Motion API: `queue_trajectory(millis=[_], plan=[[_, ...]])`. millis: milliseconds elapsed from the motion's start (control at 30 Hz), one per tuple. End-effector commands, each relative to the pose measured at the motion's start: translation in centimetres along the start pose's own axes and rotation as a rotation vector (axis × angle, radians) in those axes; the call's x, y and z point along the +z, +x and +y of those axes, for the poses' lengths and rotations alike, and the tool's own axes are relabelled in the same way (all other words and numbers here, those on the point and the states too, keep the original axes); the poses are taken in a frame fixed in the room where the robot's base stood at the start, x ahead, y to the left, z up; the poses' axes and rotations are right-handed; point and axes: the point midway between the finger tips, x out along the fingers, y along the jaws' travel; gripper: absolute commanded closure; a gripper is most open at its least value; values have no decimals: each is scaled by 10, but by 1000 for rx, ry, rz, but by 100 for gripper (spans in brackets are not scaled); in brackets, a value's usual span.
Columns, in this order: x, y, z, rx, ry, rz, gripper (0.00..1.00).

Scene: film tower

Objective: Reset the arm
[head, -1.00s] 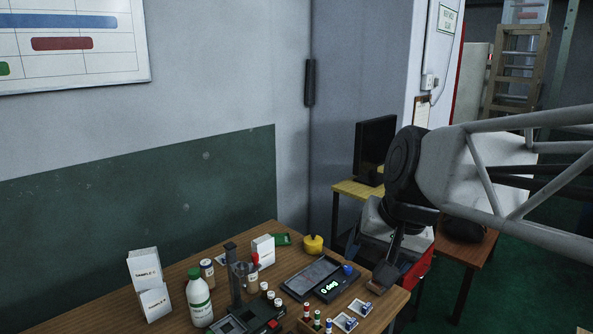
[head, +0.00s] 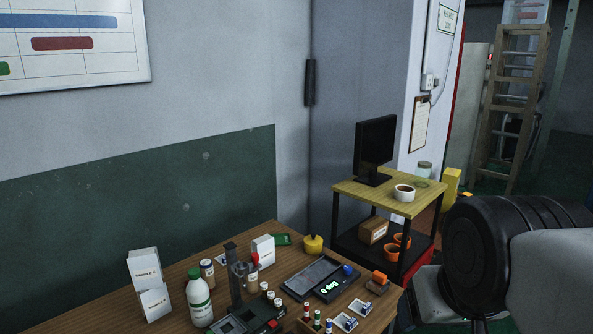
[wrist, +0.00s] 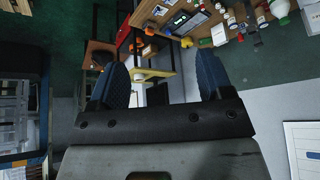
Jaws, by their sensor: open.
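My gripper (wrist: 160,65) shows in the wrist view with its two blue ridged fingers spread wide and nothing between them. It is up in the air, away from the wooden table (wrist: 200,38), which shows rotated at the top of that view. In the head view, only thick dark and grey parts of my arm show at the lower right; the fingers are outside that view.
A yellow-topped cart (head: 372,193) bears a monitor (head: 375,147) and a white cup (head: 404,193). A ladder (head: 514,110) stands behind.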

Motion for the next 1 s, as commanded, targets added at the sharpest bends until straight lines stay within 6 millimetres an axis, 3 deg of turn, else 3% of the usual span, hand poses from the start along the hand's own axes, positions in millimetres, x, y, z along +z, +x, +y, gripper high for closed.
queue_trajectory(millis=[267, 700, 1000], plan=[[7, 24, 2, 5, 1, -63, 27], [27, 78, 4, 13, 12, -222, 27], [32, 89, 4, 15, 15, -259, 27]])
